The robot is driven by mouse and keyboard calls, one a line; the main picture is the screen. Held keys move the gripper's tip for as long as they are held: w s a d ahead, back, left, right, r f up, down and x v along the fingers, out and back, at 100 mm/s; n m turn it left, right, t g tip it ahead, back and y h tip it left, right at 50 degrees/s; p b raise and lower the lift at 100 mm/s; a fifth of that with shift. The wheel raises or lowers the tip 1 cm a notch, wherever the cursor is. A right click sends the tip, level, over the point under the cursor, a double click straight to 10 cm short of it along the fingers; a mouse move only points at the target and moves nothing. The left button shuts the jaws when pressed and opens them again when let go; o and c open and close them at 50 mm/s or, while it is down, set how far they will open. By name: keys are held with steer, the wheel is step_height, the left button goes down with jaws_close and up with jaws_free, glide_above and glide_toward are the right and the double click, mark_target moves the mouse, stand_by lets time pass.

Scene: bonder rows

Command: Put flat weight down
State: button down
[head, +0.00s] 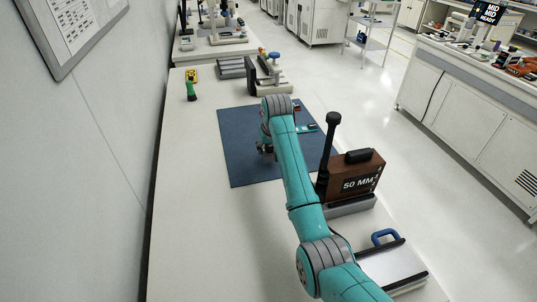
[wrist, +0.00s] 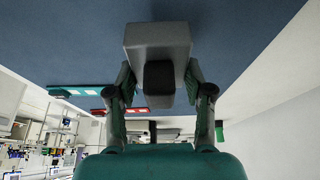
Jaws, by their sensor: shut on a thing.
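My gripper (wrist: 158,88) is shut on the flat weight (wrist: 157,38), a grey block with a black grip (wrist: 158,76), in the wrist view. The two fingers press on either side of the black grip. Behind the weight is a dark blue mat (wrist: 60,30); I cannot tell whether the weight touches it or hangs just above. In the head view my gripper (head: 265,147) is over the blue mat (head: 240,165), left of its middle. My teal arm mostly hides the weight there.
Small red and teal strips (head: 306,128) lie on the mat to the right. A brown "50 MM" box (head: 345,172) and black post (head: 329,145) stand right of my arm. The bench left of the mat (head: 190,190) is clear.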

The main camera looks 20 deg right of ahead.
mark_target(268, 155)
steer(key=shift+f, duration=1.65)
steer(key=shift+f, duration=0.1)
steer(key=shift+c, duration=2.2)
jaws_free()
steer(key=v, duration=1.2)
